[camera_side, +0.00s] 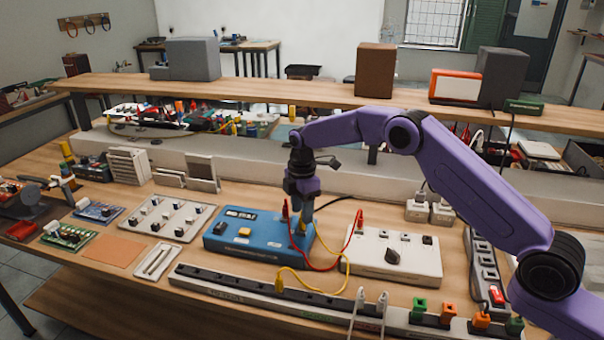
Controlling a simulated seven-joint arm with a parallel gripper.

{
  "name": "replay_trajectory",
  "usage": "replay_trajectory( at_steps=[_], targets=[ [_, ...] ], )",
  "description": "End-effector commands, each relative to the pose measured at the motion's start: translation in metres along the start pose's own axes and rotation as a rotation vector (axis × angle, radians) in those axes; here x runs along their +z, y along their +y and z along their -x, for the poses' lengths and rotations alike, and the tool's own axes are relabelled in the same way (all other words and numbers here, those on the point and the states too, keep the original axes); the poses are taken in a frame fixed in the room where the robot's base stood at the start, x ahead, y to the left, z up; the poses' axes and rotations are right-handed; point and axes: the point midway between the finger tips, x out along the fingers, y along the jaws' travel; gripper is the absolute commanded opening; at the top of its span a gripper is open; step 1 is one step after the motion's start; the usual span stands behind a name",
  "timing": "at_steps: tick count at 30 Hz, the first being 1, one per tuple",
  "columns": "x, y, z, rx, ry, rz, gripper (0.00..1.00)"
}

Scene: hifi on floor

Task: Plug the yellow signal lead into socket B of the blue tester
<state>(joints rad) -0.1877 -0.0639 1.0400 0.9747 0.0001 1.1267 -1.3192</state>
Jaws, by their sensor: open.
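The blue tester (222,241) lies on the bench in the middle of the picture. My gripper (301,218) points down over its right end, with its jaws open. A yellow plug of the yellow signal lead (347,268) shows just under and beside the fingers, at the tester's right end. I cannot tell whether it is seated, or in which socket, as the fingers hide part of it. The lead loops right and forward to another yellow end (279,284) at the front rail. The socket letters are too small to read.
A red lead (318,268) runs from a red plug (285,209) beside my gripper to the white box (412,261) on the right. The long grey rail (230,288) lies in front. A white switch panel (167,218) stands left. A power strip (484,262) lies far right.

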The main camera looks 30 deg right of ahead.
Motion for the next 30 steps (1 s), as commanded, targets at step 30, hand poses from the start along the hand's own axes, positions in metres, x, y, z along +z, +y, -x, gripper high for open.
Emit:
replay_trajectory(
  at_steps=[30],
  targets=[
    [0.000, 0.000, 0.148, -0.001, 0.000, 0.000, 0.47]
  ],
)
